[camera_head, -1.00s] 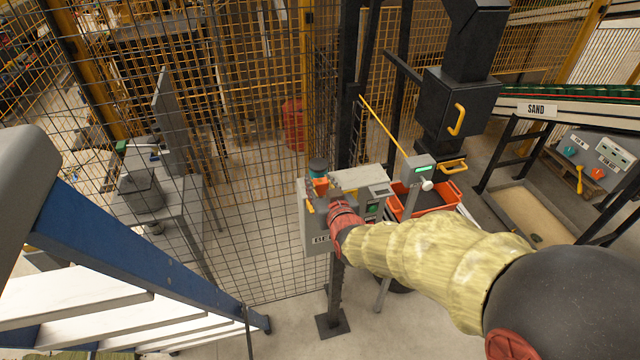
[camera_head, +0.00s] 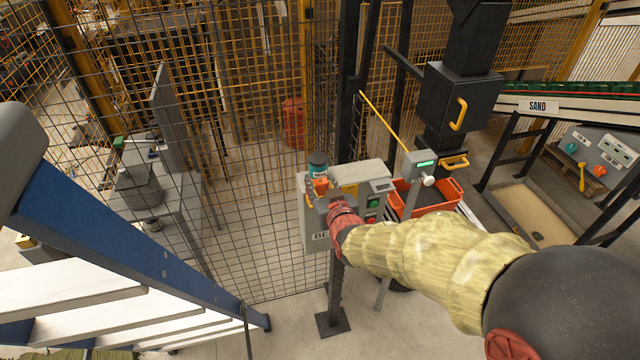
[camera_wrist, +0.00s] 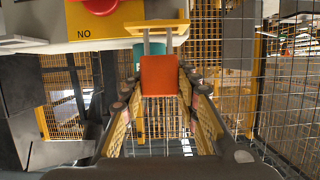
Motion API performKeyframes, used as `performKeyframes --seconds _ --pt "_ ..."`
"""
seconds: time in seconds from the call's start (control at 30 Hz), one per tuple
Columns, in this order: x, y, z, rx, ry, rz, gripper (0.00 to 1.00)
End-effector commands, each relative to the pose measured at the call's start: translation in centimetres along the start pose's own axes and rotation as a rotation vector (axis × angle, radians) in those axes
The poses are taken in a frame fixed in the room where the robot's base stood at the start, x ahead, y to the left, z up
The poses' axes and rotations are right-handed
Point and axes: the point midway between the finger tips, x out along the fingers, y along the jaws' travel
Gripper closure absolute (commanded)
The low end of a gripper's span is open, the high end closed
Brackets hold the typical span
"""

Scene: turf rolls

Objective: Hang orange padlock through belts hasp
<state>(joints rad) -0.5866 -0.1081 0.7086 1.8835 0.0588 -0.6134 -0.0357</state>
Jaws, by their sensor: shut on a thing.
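The orange padlock (camera_wrist: 158,76) is in my gripper (camera_wrist: 160,82), its orange body between the two fingers in the wrist view. In the head view the padlock shows as a small orange patch (camera_head: 321,185) at the left end of the grey belts control box (camera_head: 315,215), whose label is partly hidden by my arm. My gripper is mostly hidden there. The hasp is not clearly distinguishable.
A yellow panel marked NO with a red button (camera_wrist: 100,20) is close at upper left. Mesh fencing (camera_head: 250,150) lies behind and a blue ladder (camera_head: 130,260) on the left. An orange bin (camera_head: 440,200) is beyond the box.

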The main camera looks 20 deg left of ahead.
Motion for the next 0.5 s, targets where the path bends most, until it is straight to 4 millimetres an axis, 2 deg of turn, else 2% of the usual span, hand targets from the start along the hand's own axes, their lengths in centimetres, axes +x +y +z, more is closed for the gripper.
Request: performKeyframes --seconds 0.5 --pt "0.4 0.0 1.2 0.0 0.001 0.0 0.97"
